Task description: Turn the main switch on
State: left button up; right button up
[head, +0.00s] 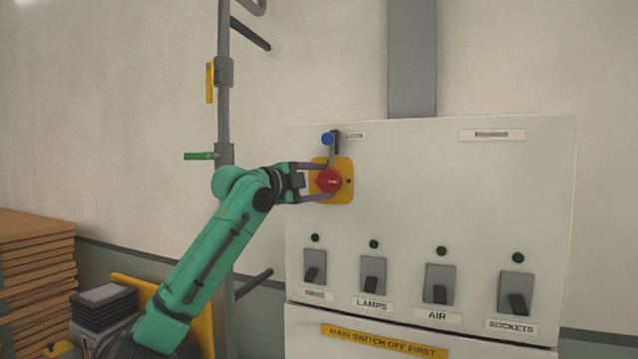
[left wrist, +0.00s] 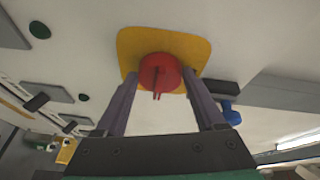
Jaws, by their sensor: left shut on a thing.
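The main switch is a red rotary knob (head: 328,180) on a yellow plate (head: 345,165), on the upper left of a white electrical panel (head: 420,200). My left gripper (head: 326,182) reaches in from the left, one finger above the knob and one below, and is shut on it. In the left wrist view the red knob (left wrist: 160,74) sits between the two grey fingertips, in front of the yellow plate (left wrist: 130,45). A pointer mark shows on the knob. My right gripper is not in view.
A blue-knobbed lever (head: 328,139) sits just above the yellow plate, close to the upper finger. Several grey switches (head: 373,274) with dark lamps line the panel below. A pipe (head: 225,110) with yellow and green handles stands left. Stacked boards (head: 38,260) are at the far left.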

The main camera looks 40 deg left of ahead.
pick_arm(q)
jog(key=o, duration=1.3)
jog(key=shift+o, duration=0.2)
jog(key=shift+s+f+b, duration=0.15)
jog(key=shift+s+b, duration=0.15)
jog(key=shift+b, duration=0.05)
jog(key=s+b, duration=0.6)
jog(key=s, duration=0.7)
jog(key=shift+s+a+r, duration=0.2)
jog(key=shift+s+a, duration=0.15)
jog(key=shift+s, duration=0.05)
